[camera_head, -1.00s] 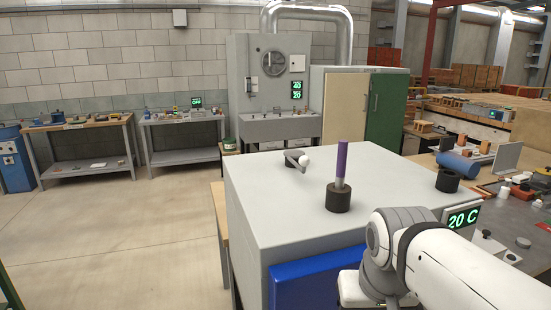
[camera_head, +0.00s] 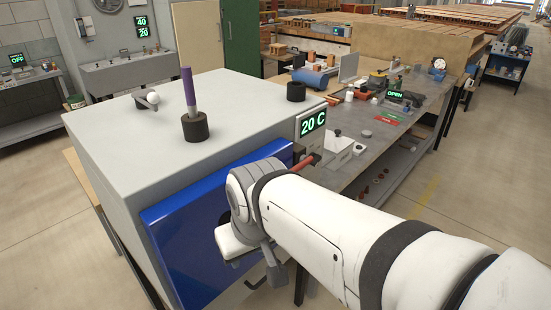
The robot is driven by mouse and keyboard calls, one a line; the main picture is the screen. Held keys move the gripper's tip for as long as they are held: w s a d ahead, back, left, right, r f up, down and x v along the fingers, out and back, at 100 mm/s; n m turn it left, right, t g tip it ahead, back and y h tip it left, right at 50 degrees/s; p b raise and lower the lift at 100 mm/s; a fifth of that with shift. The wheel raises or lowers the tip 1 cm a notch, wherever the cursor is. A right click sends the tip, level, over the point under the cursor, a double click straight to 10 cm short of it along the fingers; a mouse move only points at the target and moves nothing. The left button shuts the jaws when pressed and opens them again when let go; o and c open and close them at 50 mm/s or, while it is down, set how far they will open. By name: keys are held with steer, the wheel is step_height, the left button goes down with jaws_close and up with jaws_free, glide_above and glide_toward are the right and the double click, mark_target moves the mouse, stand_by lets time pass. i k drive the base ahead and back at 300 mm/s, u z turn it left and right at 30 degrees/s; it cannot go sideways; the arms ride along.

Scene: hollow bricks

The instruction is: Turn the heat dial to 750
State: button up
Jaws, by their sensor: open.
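A grey box furnace (camera_head: 150,115) with a blue front door (camera_head: 190,240) fills the left and middle of the head view. A display (camera_head: 312,122) at its right front corner reads 20 C in green. A red-orange bar (camera_head: 306,166) shows just below the display; I cannot tell if it belongs to the heat dial. No dial face is clearly visible, and my arm covers part of that area. My gripper (camera_head: 256,272) hangs in front of the blue door, partly behind my arm. It looks open and holds nothing that I can see.
On the furnace top stand a purple rod in a dark ring (camera_head: 194,127), a small lever with a white knob (camera_head: 152,98) and a dark ring (camera_head: 296,91). A cluttered grey workbench (camera_head: 375,150) runs along the right. The floor (camera_head: 460,230) at far right is clear.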

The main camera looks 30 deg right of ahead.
mark_target(317, 157)
steer(key=z, duration=0.55)
steer(key=i, duration=0.3)
steer(key=z, duration=0.65)
